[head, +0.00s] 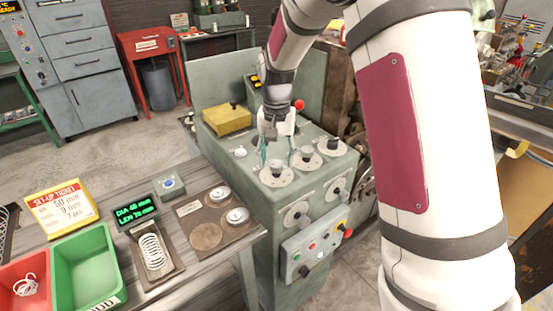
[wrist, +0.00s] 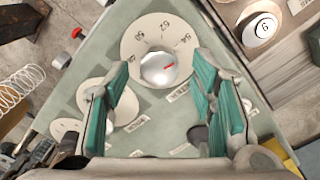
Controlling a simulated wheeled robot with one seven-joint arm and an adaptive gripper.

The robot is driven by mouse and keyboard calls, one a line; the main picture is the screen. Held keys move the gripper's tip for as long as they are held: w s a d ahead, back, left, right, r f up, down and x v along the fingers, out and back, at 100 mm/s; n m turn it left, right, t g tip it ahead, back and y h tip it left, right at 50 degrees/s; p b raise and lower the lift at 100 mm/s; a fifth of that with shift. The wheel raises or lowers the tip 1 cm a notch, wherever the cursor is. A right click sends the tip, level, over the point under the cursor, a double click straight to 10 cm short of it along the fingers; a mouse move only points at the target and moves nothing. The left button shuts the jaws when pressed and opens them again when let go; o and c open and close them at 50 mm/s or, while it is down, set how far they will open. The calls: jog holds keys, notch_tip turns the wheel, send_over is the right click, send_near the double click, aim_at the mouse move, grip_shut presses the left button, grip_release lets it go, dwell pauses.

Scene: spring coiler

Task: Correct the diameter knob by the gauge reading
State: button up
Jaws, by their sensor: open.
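The green coiler machine (head: 258,198) has several round dials on its top. My gripper (head: 277,160) points down over the front-left dial (head: 276,177), open, with its teal fingers apart. The gauge display (head: 135,211) has green text that seems to read DIA 46 mm, LEN 70 mm. The yellow set-up ticket (head: 62,207) appears to read 50 mm, 9 mm.
A spring (head: 152,251) lies on a board beside the display. A green bin (head: 84,270) and a red bin (head: 25,285) stand on the bench. Other dials (head: 305,159) are close behind my gripper. A lower control panel (head: 316,250) juts from the machine's front.

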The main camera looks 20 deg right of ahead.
aim_at(277, 163)
notch_tip(277, 163, up, 11)
jog(key=shift+r, duration=0.15)
dwell(0.5)
jog(key=s+r+n+t, duration=0.1)
jog(key=s+r, duration=0.3)
jog(key=s, duration=0.3)
jog(key=s+r+n+t, duration=0.1)
jog(key=s+r+t, duration=0.1)
jog(key=s+r, duration=0.35)
jog(key=s+f+n+t, duration=0.2)
jog(key=s+n, duration=0.1)
jog(key=s, duration=1.3)
jog(key=shift+c, duration=0.6)
